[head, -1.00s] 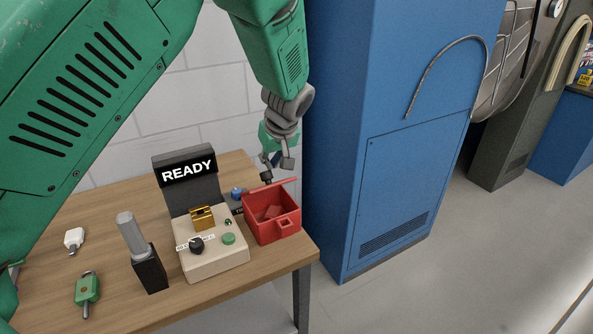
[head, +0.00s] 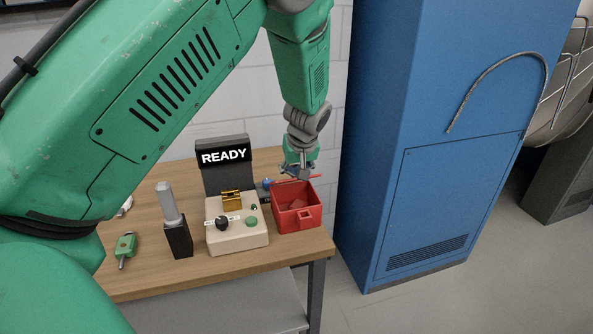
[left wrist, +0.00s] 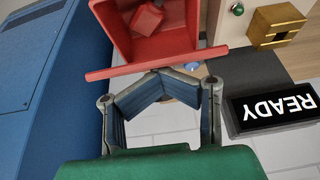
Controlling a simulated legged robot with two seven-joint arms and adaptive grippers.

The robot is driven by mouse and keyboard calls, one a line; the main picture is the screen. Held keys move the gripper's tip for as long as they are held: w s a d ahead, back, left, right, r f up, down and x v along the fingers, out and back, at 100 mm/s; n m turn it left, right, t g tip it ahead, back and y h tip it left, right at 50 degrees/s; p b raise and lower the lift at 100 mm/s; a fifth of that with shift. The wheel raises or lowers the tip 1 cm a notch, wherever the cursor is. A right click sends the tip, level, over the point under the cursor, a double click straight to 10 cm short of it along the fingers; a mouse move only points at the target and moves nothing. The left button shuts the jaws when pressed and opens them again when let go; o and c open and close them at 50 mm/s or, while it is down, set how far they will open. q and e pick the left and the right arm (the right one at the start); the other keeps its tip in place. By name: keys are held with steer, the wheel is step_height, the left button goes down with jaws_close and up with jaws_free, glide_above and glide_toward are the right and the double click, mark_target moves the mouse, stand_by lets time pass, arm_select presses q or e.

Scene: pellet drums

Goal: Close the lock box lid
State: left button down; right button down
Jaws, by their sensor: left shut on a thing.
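The red lock box (head: 297,218) stands open at the right end of the table, with a reddish piece (head: 296,204) inside. Its red lid (left wrist: 110,72) stands raised at the back edge, seen nearly edge-on in the left wrist view. My left gripper (head: 301,176) is at the back of the box, at the raised lid. In the left wrist view its fingers (left wrist: 158,78) close together at the lid's edge, shut on the lid. The exact contact is partly hidden. My right gripper is not in view.
Left of the box is a beige control panel (head: 237,238) with a knob, a green button, a brass block (head: 232,200) and a READY display (head: 224,156). A tall blue cabinet (head: 400,200) stands close on the right.

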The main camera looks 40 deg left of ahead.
arm_select(q)
steer(key=shift+d+r, duration=0.2)
steer(key=shift+d, duration=0.05)
steer(key=shift+a, duration=0.15)
stand_by(0.4)
